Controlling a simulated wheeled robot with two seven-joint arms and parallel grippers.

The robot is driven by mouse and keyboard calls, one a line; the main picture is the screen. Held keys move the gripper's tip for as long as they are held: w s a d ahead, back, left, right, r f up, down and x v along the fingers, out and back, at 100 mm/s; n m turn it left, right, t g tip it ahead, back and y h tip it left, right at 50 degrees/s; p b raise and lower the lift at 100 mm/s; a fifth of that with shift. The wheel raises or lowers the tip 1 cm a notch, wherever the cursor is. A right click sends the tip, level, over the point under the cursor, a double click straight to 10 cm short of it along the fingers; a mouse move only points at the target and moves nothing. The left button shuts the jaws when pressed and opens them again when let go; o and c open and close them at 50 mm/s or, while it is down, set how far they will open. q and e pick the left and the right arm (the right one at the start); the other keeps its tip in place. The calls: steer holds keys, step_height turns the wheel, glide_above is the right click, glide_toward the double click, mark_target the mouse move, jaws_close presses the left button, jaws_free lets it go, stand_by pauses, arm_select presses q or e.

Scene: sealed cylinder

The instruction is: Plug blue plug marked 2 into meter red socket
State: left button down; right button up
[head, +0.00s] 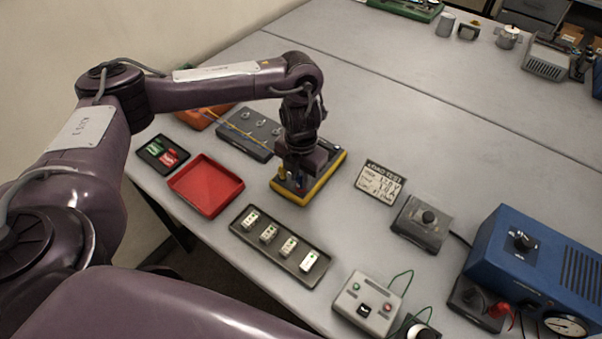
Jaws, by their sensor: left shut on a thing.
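My left gripper (298,174) points down over a yellow-edged dark device (294,197) in the middle of the table, which may be the meter. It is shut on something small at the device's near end. A small blue piece (299,182) shows at the fingertips; it may be the blue plug, but its mark is too small to read. A small yellow piece (282,173) stands just left of the fingers. The gripper hides much of the device, and I cannot make out a red socket. I cannot tell whether the plug is seated. My right gripper is out of view.
A red tray (207,208) and a dark tray (239,230) with several white modules lie nearer. A sign card (380,182), a grey knob box (421,223) and a blue unit with a dial (541,262) stand right.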

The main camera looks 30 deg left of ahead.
arm_select(q)
steer(key=shift+f, duration=0.15)
steer(key=c, duration=1.2)
jaws_free()
step_height(320, 180, up, 8)
steer(key=shift+f+p, duration=0.1)
steer(key=shift+p, duration=0.5)
steer(key=shift+s, duration=0.1)
